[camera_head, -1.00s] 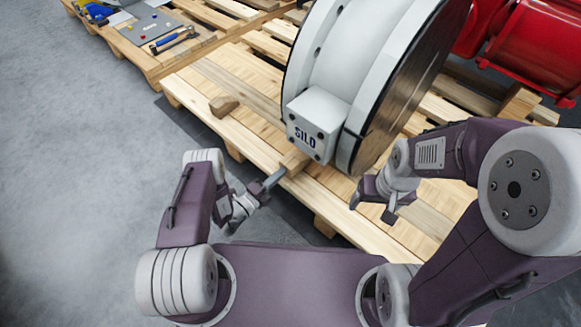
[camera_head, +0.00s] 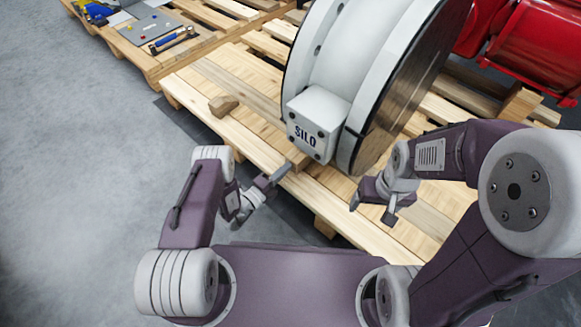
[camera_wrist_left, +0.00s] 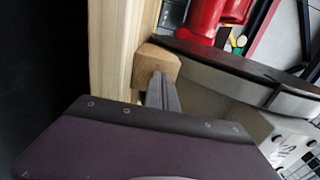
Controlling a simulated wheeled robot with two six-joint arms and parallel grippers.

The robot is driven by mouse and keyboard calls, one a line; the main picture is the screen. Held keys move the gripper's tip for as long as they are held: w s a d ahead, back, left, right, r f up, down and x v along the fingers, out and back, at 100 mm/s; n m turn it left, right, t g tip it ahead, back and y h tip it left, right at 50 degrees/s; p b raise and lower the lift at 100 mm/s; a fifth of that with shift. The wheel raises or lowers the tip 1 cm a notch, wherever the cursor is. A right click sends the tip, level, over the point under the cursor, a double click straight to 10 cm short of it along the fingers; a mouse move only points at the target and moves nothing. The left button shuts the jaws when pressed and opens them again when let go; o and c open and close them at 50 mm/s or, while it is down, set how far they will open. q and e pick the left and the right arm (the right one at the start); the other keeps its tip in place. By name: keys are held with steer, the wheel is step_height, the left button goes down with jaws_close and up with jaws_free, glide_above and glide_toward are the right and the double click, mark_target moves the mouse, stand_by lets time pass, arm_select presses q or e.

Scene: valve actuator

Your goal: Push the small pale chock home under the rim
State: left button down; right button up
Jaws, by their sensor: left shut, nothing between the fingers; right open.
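A small pale wooden chock (camera_head: 299,159) lies on the pallet at the lower edge of the big white round actuator (camera_head: 333,62), below its box marked SILO (camera_head: 312,130). Part of the chock is hidden by the actuator. In the left wrist view the chock (camera_wrist_left: 157,62) sits beside the dark rim (camera_wrist_left: 235,70). My left gripper (camera_head: 285,169) is shut and empty, its tips against or very close to the chock's near end; I cannot tell contact for certain. My right gripper (camera_head: 373,204) is open and empty, over the pallet's near edge.
A second wooden block (camera_head: 223,105) lies on the pallet (camera_head: 205,77) left of the actuator. A grey board with tools (camera_head: 150,30) lies on another pallet at upper left. Red equipment (camera_head: 530,50) stands at upper right. The grey floor at left is clear.

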mark_target(293, 162)
arm_select(q)
steer(key=shift+b+x, duration=0.95)
steer(key=shift+x, duration=1.6)
steer(key=shift+s+a+r+p, duration=0.1)
steer(key=shift+s+a+p, duration=0.15)
steer(key=shift+s+p, duration=0.1)
steer(key=p+v, duration=0.1)
steer(key=v, duration=0.3)
steer(key=shift+a+p, duration=0.1)
steer(key=shift+p, duration=0.25)
steer(key=p+v, duration=0.1)
steer(key=v, duration=0.4)
